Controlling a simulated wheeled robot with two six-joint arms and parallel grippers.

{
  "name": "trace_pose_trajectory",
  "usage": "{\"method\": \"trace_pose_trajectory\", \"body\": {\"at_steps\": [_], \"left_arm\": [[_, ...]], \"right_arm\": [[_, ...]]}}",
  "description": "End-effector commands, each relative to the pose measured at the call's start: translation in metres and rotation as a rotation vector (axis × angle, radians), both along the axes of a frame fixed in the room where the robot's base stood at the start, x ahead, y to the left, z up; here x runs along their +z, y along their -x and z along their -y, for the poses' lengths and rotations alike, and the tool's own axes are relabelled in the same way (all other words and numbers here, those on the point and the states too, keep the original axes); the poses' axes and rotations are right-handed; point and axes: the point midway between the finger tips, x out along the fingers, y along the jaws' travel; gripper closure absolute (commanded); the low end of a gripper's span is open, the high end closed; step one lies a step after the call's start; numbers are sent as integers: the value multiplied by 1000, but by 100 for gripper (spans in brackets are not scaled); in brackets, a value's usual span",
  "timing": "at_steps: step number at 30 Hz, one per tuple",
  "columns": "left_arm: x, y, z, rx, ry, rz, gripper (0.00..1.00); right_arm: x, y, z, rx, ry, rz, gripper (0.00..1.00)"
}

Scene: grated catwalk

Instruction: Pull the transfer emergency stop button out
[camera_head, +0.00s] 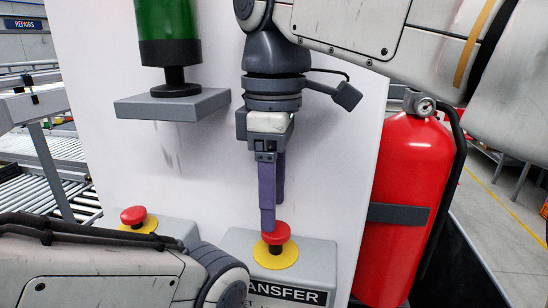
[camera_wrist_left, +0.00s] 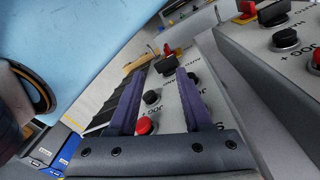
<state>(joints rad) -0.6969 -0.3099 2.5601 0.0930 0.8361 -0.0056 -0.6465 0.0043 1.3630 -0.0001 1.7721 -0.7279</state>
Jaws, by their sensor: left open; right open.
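The transfer emergency stop button (camera_head: 279,233) has a red mushroom head over a yellow disc, on a grey box (camera_head: 318,262) whose label reads "ANSFER", its start hidden by my left arm. My right gripper (camera_head: 273,210) points down from above, open, with purple fingers. One fingertip overlaps the left side of the red head; whether it touches, I cannot tell. The other finger is behind, its tip higher in the picture. My left gripper (camera_wrist_left: 163,75) is open and empty in the left wrist view, over a panel with black and red buttons. Its fingers are out of the head view.
A second red button (camera_head: 133,215) sits on a grey box at left. A green cylinder (camera_head: 167,20) stands on a grey shelf (camera_head: 172,105) on the white panel. A red fire extinguisher (camera_head: 405,165) is close at right. A roller conveyor (camera_head: 38,195) lies at left.

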Motion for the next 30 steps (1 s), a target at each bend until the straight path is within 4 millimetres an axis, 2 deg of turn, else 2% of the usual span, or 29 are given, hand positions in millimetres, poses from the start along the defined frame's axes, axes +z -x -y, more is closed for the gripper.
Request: {"method": "trace_pose_trajectory", "body": {"at_steps": [6, 12, 17, 30], "left_arm": [[6, 0, 0, -1, 0, 0, 50], [12, 0, 0, -2, 0, 0, 50], [13, 0, 0, -2, 0, 0, 50], [13, 0, 0, -2, 0, 0, 50]], "right_arm": [[41, -1, -1, 0, -3, 3, 38], [65, -1, -1, 0, -2, 2, 38], [71, 0, 0, 0, -1, 1, 38], [71, 0, 0, 0, -1, 1, 38]]}}
